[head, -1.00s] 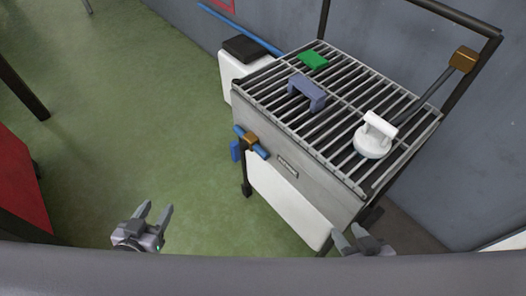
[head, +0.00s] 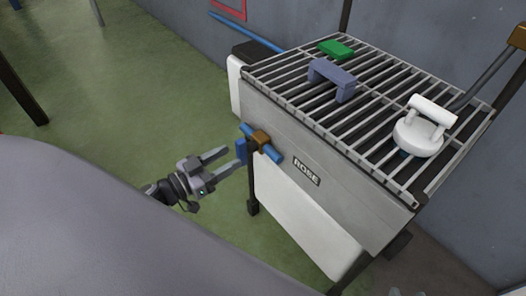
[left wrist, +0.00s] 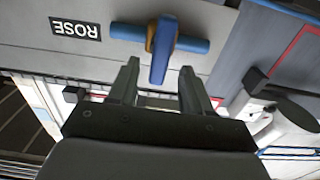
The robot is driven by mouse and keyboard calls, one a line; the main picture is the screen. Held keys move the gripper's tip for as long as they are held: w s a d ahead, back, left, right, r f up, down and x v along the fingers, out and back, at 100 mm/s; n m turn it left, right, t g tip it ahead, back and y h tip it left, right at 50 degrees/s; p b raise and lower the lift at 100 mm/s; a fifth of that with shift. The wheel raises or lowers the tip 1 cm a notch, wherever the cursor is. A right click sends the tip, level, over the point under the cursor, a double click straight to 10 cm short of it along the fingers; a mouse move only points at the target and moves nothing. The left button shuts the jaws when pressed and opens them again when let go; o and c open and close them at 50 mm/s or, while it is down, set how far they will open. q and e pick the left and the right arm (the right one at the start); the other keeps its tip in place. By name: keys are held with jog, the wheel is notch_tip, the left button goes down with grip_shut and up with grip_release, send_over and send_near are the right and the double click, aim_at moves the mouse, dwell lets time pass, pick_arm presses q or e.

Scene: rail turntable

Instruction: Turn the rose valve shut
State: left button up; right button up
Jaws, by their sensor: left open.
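My right gripper is out of view.
The cart has a slatted top (head: 375,125) carrying a green block (head: 336,48), a blue-grey bridge-shaped piece (head: 331,80) and a white round piece with a handle (head: 421,130). A grey wall stands behind. Green floor (head: 130,105) is clear to the left.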

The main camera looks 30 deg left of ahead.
aim_at(247, 147)
pick_arm(q)
jog(key=shift+b+x, duration=0.65)
jog(key=shift+x, duration=2.85)
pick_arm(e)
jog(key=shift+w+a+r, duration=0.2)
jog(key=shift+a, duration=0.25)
pick_arm(q)
jog(key=c, duration=0.8)
